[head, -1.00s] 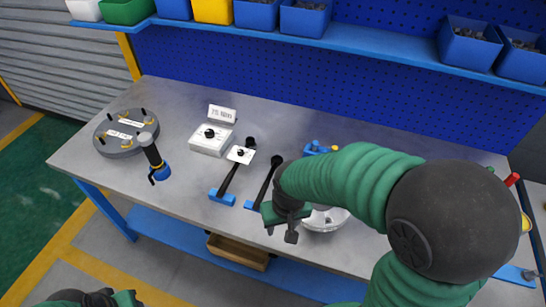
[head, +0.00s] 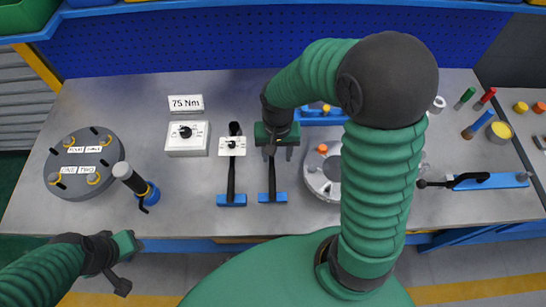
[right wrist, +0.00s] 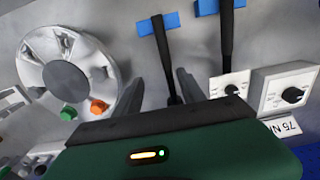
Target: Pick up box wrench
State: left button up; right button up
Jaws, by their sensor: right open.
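The box wrench (head: 271,178) is a thin black bar lying lengthwise on the grey bench, its near end on a blue block (head: 272,197). My right gripper (head: 279,153) is over its far part and hides its far end. In the right wrist view the open fingers (right wrist: 162,90) stand on either side of the black bar (right wrist: 164,58), with gaps; I cannot tell the height. My left gripper (head: 124,265) is in front of the bench at lower left, away from the wrench; its jaw state is unclear.
Close left is a similar black tool (head: 231,178) with a white dial card. A flanged round shell (head: 319,178) is close right, partly behind my arm. A white dial box (head: 187,139), a grey disc (head: 84,165) and a blue-based tool (head: 147,192) stand farther left.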

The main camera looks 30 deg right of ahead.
send_over(271, 171)
jog(key=d, duration=0.1)
jog(key=f, duration=0.4)
jog(key=shift+s+f, duration=0.25)
jog(key=a+f, duration=0.1)
jog(key=f, duration=0.1)
jog(key=shift+w+a+f, duration=0.1)
jog(key=shift+a+f, duration=0.2)
jog(key=shift+a, duration=0.05)
jog(key=f, duration=0.3)
jog(key=shift+w+d+f, duration=0.1)
jog(key=shift+d, duration=0.3)
jog(key=shift+w+d+f, duration=0.1)
jog(key=shift+d+f, duration=0.05)
jog(key=shift+d, duration=0.25)
jog(key=shift+c, duration=1.1)
jog(key=shift+a, duration=0.15)
jog(key=shift+c, duration=1.3)
jog(key=shift+a+r, duration=0.2)
jog(key=shift+a, duration=0.2)
grip_shut()
pick_arm(q)
jog(key=shift+w+a+f, duration=0.25)
jog(key=shift+a+f, duration=0.35)
jog(key=shift+a, duration=0.05)
pick_arm(e)
jog(key=shift+d, duration=0.1)
